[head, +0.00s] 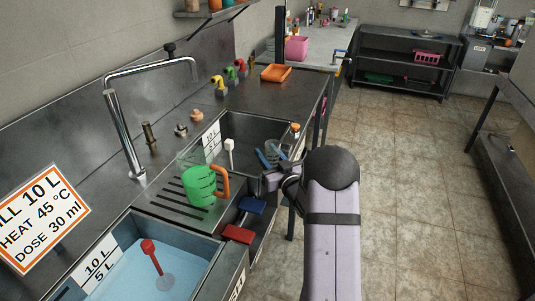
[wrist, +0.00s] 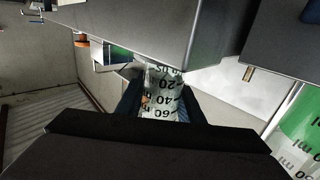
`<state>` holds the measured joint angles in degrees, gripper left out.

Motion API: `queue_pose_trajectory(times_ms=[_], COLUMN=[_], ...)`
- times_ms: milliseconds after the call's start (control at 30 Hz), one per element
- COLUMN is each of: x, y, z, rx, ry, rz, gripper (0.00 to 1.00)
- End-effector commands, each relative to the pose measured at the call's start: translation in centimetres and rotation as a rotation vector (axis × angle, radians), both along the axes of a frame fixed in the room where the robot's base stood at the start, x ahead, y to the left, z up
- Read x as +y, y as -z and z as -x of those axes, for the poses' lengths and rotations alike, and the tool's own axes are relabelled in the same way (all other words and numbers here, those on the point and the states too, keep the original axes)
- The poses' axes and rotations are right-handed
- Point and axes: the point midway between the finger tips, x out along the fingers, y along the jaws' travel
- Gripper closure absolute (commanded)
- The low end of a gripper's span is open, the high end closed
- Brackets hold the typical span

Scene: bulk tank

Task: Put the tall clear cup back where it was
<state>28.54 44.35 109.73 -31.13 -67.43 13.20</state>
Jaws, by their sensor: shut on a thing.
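A tall clear cup (wrist: 163,98) with black 20, 40 and 60 marks sits between the dark blue fingers of my gripper (wrist: 160,103) in the wrist view. My gripper (head: 268,156) is shut on it. In the head view the gripper is over the right side of the far basin, and the cup shows only as a faint clear shape beside the blue fingers. The cup's base and the spot it came from cannot be made out.
A measuring jug (head: 201,187) with green contents and an orange handle stands on the ribbed drainboard (head: 163,207), left of my gripper. The near basin (head: 135,281) holds blue liquid and a red-handled tool (head: 152,256). A white-headed tool (head: 230,146) stands in the far basin.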

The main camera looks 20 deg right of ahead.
Motion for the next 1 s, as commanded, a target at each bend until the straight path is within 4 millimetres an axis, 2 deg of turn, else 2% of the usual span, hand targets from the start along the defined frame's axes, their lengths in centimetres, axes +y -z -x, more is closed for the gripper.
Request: queue_pose_trajectory(times_ms=[33, 67, 100, 133, 567, 767, 1000], x=[0.0, 0.0, 0.0, 0.0, 0.0, -0.1, -0.1], y=[0.3, 0.2, 0.1, 0.1, -0.4, 0.0, 0.0], z=[0.0, 0.0, 0.0, 0.0, 0.0, 2.1, 6.2], rx=[0.000, 0.000, 0.000, 0.000, 0.000, 0.001, 0.002], ry=[0.000, 0.000, 0.000, 0.000, 0.000, 0.001, 0.003], rz=[0.000, 0.000, 0.000, 0.000, 0.000, 0.000, -0.001], gripper=[0.89, 0.61, 0.52, 0.47, 0.47, 0.47, 0.47])
